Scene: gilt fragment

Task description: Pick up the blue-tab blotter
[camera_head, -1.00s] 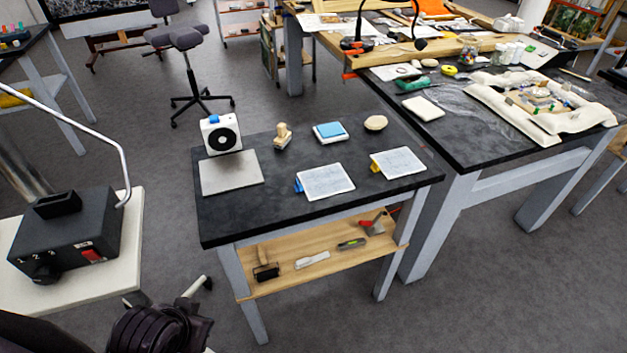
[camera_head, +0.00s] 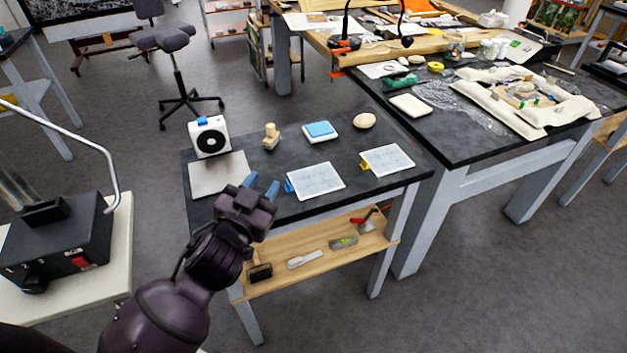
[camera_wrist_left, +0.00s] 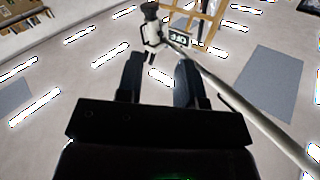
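The blue-tab blotter (camera_head: 316,181) is a pale, flat sheet with a blue tab at its left edge. It lies on the small black-topped table (camera_head: 345,134) in the head view. My left gripper (camera_head: 262,184) is just left of the blotter's tab in that view, above the table's front part, fingers apart and empty. The left wrist view shows the same gripper (camera_wrist_left: 160,80) with a gap between its dark fingers; the blotter is not seen there. A similar yellow-tab blotter (camera_head: 390,160) lies to the right. My right gripper is not in view.
A grey plate (camera_head: 218,173) and a white box with a black disc (camera_head: 209,137) are left of the blotter. A wooden stamp (camera_head: 271,136), blue pad (camera_head: 320,130) and round pale object (camera_head: 364,121) stand behind. A shelf (camera_head: 315,257) holds tools below.

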